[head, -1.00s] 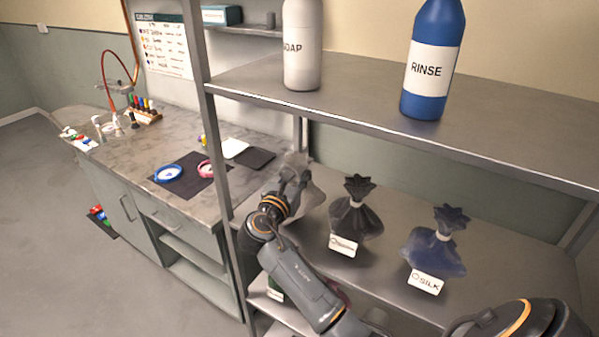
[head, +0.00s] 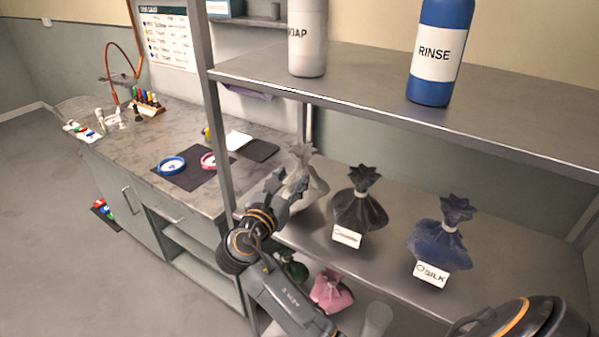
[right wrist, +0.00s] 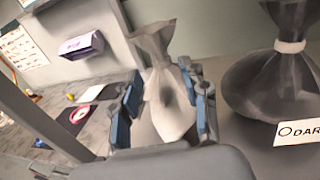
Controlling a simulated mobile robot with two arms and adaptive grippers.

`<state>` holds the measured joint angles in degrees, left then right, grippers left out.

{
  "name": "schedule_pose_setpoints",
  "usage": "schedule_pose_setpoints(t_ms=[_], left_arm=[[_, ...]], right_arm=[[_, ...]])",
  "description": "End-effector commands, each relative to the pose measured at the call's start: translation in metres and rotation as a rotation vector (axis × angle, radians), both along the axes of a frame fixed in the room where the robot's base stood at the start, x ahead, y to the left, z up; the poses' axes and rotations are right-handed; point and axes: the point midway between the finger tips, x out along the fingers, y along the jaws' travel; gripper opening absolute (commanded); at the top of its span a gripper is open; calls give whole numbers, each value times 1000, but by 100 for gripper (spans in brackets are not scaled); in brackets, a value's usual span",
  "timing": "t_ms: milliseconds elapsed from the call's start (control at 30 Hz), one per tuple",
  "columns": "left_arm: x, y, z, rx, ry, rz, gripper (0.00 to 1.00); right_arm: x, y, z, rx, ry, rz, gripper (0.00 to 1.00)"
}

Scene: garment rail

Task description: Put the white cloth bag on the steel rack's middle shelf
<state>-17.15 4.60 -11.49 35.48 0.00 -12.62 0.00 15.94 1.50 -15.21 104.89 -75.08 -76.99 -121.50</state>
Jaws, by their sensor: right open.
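The white cloth bag (head: 314,188), pale with a gathered, flared top, stands upright at the left end of the steel rack's middle shelf (head: 310,241), beside the dark bag. My right gripper (head: 284,183) is open just in front and to the left of it. In the right wrist view the white bag (right wrist: 168,100) shows between the two spread blue-grey fingers. Its foot is partly hidden by my gripper, and I cannot tell whether a finger touches it. My left gripper is not in view.
A dark bag (head: 359,208) and a blue bag labelled SILK (head: 440,243) stand farther right on the middle shelf. Soap (head: 308,40) and rinse (head: 436,50) bottles stand on the top shelf. A pink bag (head: 331,291) sits below. The rack's post (head: 217,150) is close left of my gripper.

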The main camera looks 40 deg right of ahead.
Motion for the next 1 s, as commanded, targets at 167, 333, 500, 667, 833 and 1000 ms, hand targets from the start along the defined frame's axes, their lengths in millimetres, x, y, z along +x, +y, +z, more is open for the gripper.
schedule_pose_setpoints(t_ms=[167,333,500,667,833,1000], left_arm=[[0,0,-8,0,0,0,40],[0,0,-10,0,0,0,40],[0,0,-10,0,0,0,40],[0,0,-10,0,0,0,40],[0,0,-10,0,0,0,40],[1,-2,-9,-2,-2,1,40]], right_arm=[[-16,26,-1,3,-1,1,45],[-23,35,0,1,-1,-1,45],[-24,37,1,1,-1,-1,45],[-24,37,1,1,-1,-1,45],[-24,36,1,0,0,-2,45],[-24,36,1,1,-1,-1,45]])
